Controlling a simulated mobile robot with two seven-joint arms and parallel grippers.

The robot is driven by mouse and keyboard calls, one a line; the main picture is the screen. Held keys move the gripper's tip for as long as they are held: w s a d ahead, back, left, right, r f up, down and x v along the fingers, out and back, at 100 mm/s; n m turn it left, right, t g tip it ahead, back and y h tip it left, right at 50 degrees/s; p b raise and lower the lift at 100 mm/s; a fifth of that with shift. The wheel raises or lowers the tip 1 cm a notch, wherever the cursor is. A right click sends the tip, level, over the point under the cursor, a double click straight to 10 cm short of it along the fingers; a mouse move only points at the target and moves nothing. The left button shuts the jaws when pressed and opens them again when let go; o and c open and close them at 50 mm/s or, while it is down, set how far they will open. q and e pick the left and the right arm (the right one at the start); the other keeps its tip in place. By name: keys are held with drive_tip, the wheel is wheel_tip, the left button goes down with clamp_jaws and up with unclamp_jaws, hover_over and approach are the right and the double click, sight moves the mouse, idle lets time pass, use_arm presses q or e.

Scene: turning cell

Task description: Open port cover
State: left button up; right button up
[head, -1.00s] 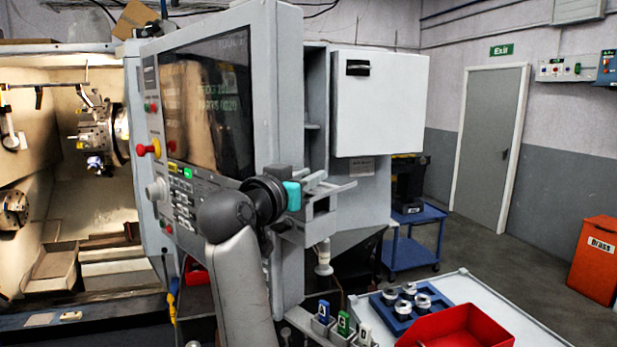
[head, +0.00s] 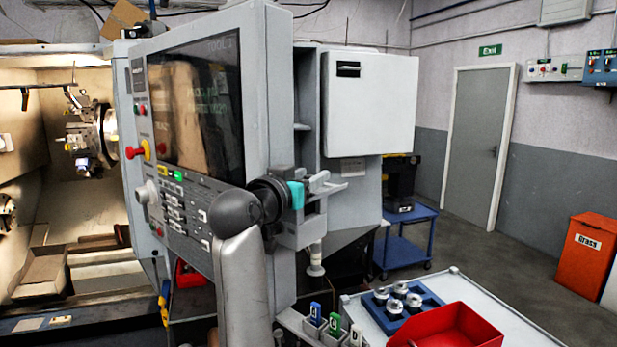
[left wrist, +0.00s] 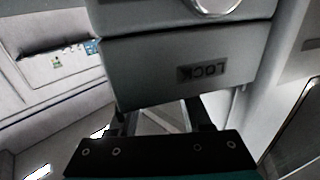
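In the head view my left gripper (head: 328,184) is beside the right edge of the control panel (head: 215,120), by a small grey box (head: 306,228). Contact cannot be told. My right gripper is out of view.
The lathe's lit interior (head: 40,200) is at left. A white cabinet (head: 368,103) stands behind the gripper. At the lower right a bench (head: 470,283) carries a red bin (head: 455,328) and a blue tray (head: 420,318) of metal parts. A blue cart (head: 410,250) stands behind.

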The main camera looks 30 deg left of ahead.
use_arm(q)
drive_tip(key=shift+o, duration=0.4)
drive_tip(key=shift+s, duration=0.65)
drive_tip(key=s+d+b, duration=0.1)
drive_tip(key=s+b, duration=1.1)
drive_tip(key=s, duration=0.2)
drive_tip(key=shift+d, duration=0.1)
